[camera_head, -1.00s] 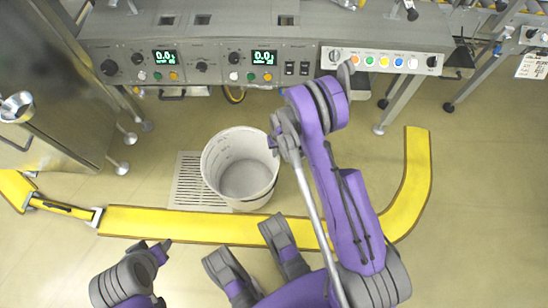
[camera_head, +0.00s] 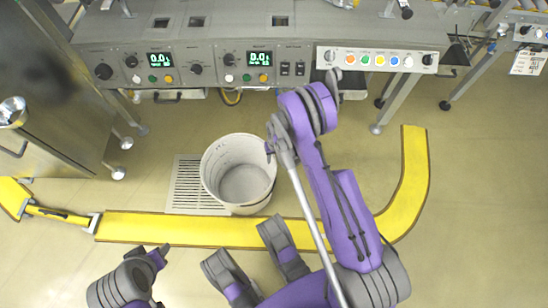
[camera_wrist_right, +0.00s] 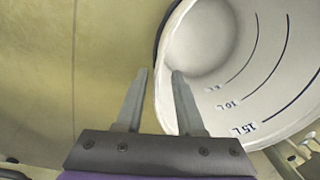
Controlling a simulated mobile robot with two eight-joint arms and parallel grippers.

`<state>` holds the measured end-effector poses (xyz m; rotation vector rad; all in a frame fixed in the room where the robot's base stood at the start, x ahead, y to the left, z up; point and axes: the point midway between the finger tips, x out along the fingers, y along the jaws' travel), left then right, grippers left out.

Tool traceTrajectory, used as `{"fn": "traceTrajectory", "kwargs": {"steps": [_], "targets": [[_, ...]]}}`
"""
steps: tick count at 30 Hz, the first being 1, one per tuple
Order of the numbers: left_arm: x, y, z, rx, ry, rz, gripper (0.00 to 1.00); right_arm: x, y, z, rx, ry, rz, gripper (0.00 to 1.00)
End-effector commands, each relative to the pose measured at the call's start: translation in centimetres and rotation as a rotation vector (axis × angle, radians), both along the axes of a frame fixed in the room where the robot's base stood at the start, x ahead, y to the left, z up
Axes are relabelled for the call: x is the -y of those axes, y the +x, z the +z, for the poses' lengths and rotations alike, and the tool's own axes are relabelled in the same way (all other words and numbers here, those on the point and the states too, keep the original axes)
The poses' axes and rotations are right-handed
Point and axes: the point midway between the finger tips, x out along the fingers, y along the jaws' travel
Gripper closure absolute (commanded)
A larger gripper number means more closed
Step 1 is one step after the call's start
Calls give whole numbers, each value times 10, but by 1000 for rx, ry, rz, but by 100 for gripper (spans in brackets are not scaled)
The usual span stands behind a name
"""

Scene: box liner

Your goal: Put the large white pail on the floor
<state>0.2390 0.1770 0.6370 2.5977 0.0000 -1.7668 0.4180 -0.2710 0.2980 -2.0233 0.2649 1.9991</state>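The large white pail (camera_head: 240,183) is upright with its mouth up, over the floor grate in the head view; whether its base touches the floor is hard to tell. In the right wrist view its inside (camera_wrist_right: 225,60) shows litre marks. My right gripper (camera_wrist_right: 160,73) straddles the pail's wall, one finger outside and one inside. Gaps seem to show between the fingers and the wall, so it looks open. In the head view this gripper is at the pail's right rim, mostly hidden by its arm. My left gripper (camera_head: 163,250) is low on the left, its fingers unclear.
A floor grate (camera_head: 185,188) lies beside and partly behind the pail. Yellow floor marking (camera_head: 165,227) runs in front and curves up at the right. A control console (camera_head: 225,70) stands behind, a steel cabinet (camera_head: 70,120) at left. Floor at right is clear.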

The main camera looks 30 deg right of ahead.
Motion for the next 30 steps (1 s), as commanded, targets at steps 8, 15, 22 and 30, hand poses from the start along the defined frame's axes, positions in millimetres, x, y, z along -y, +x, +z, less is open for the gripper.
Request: {"fn": "traceTrajectory", "kwargs": {"steps": [8, 15, 22, 30], "targets": [[0, 0, 2, -1, 0, 0, 50, 1, 0, 14, 0, 0, 0, 63], [0, -2, 13, -1, 0, 0, 50, 4, -2, 65, 0, 0, -1, 63], [0, -4, 22, 0, 0, 0, 50, 7, -3, 107, 0, 0, -1, 63], [0, -5, 25, 1, 0, 0, 50, 4, -3, 136, 10, -4, 8, 63]]}}
